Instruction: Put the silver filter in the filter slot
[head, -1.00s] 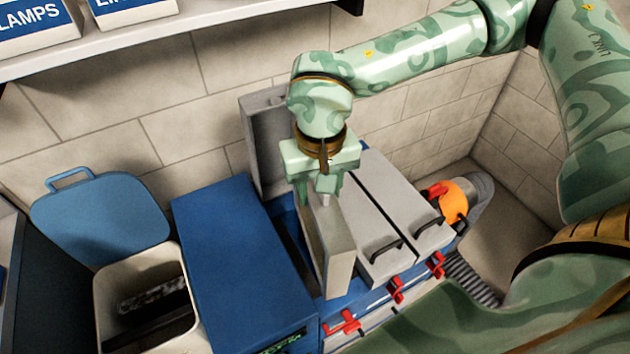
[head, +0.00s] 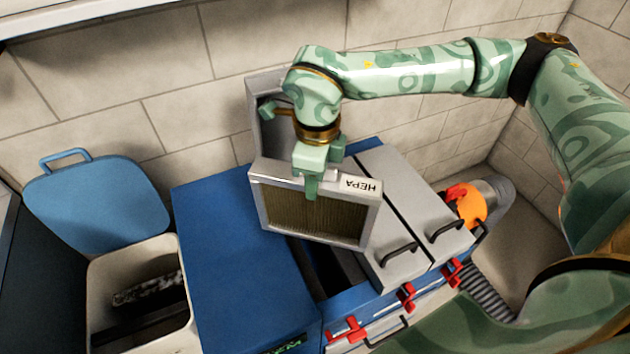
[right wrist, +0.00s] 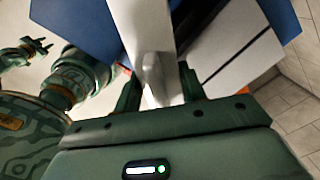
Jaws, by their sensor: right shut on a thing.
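The silver filter (head: 372,212) has a pale metal frame, a brown pleated face and a HEPA label that reads upside down. My right gripper (head: 312,180) is shut on its top edge and holds it tilted above the blue unit (head: 222,250). In the right wrist view the filter (right wrist: 155,75) sits between the fingers of the right gripper (right wrist: 160,90). The filter slot (head: 318,272) is a dark open gap in the blue unit, partly hidden behind and below the filter. A green gripper, my left one (right wrist: 32,48), shows small at the left of the right wrist view.
A grey lid (head: 256,120) stands open behind the filter. Two closed grey lids with black handles (head: 400,190) lie to the right. Red latches (head: 350,330) line the front. A bin (head: 95,285) with a raised blue lid (head: 95,205) stands at the left.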

